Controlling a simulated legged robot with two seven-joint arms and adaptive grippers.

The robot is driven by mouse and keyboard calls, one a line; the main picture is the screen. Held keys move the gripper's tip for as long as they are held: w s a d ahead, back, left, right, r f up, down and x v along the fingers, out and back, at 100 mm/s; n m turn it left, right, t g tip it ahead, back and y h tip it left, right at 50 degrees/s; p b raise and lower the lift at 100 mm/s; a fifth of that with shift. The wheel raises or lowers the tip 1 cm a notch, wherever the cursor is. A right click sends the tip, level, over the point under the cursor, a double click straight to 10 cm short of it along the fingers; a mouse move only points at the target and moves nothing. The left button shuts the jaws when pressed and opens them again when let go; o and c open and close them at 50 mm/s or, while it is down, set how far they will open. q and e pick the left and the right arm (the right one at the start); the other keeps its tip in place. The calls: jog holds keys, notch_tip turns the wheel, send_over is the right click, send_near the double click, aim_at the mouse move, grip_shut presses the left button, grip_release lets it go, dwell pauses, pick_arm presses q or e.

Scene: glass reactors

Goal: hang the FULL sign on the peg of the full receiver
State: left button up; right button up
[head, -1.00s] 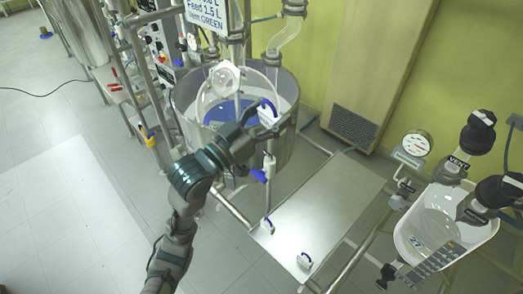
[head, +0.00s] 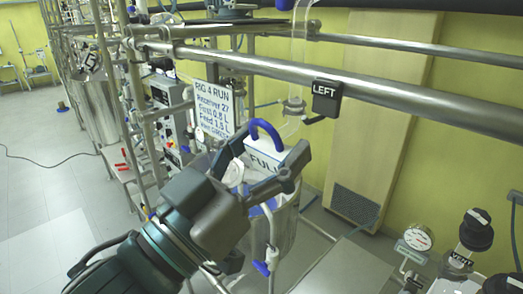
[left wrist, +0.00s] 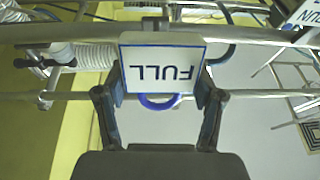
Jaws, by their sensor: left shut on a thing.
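My left gripper (head: 262,168) is shut on the white FULL sign (head: 266,160), which has a blue hook (head: 266,129) on top. In the left wrist view the gripper (left wrist: 161,88) has one finger at each side edge of the sign (left wrist: 160,52). The lettering is upside down there and the blue hook (left wrist: 158,102) shows below it. A dark LEFT tag (head: 326,97) is on the steel rail at upper right, apart from the sign. I cannot clearly make out a peg or which receiver is full. My right gripper is not in view.
A gauge (head: 418,238) and a VENT valve (head: 460,259) are at lower right.

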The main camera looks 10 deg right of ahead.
pick_arm(q)
jog(key=w+d+p, duration=0.1)
jog(key=w+d, duration=0.5)
jog(key=d, duration=0.2)
jog(key=shift+f, duration=0.25)
dwell(0.9)
jog(key=shift+f+b, duration=0.4)
jog(key=shift+f, duration=0.15)
dwell(0.6)
dwell(0.5)
jog(key=o, duration=1.2)
jog(key=shift+c, duration=0.8)
jog(key=shift+a, duration=0.1)
jog(key=b+v, duration=0.3)
jog(key=v, duration=0.3)
jog(key=shift+s+a, duration=0.25)
jog(key=shift+a, duration=0.05)
